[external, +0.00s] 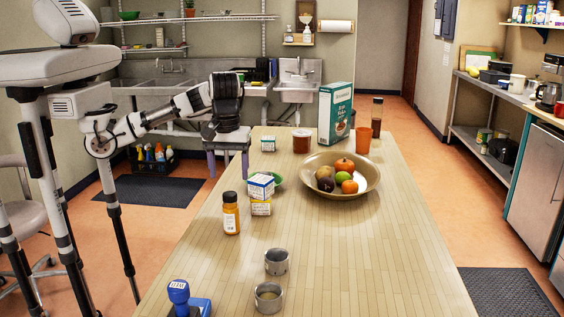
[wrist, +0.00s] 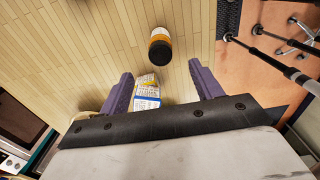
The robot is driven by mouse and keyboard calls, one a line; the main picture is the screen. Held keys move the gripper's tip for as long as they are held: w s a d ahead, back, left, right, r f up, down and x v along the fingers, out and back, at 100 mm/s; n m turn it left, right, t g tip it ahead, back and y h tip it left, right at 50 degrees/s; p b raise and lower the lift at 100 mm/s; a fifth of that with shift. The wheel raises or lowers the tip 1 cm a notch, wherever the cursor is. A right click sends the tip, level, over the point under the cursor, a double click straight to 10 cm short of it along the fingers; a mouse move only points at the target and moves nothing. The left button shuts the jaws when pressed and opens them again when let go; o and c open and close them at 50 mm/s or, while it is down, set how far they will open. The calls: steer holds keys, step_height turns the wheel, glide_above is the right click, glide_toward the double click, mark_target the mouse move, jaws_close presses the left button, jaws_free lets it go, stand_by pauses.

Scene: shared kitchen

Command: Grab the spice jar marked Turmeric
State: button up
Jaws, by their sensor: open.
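An orange jar with a dark cap and white label (external: 231,214) stands upright on the left side of the wooden table; its label text is too small to read. It also shows in the wrist view (wrist: 160,50), ahead of the fingertips and roughly centred between them. My gripper (external: 228,168) is open and empty, over the table's left edge and farther back than the jar, apart from it. Its purple fingers also show in the wrist view (wrist: 160,76).
A fruit bowl (external: 372,170), a teal box (external: 335,113) and a reddish jar (external: 301,141) are farther back. Metal tins (external: 276,262) and a blue stamp (external: 180,296) stand in front.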

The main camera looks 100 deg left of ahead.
mark_target(230, 194)
step_height(230, 194, down, 5)
steer(key=shift+r+p, duration=0.1)
steer(key=shift+p, duration=0.3)
steer(key=shift+d+f+p, duration=0.1)
steer(key=shift+f+p, duration=1.1)
steer(key=shift+f, duration=1.6)
steer(key=c, duration=1.1)
steer(key=shift+c, duration=0.3)
steer(key=shift+r, duration=0.2)
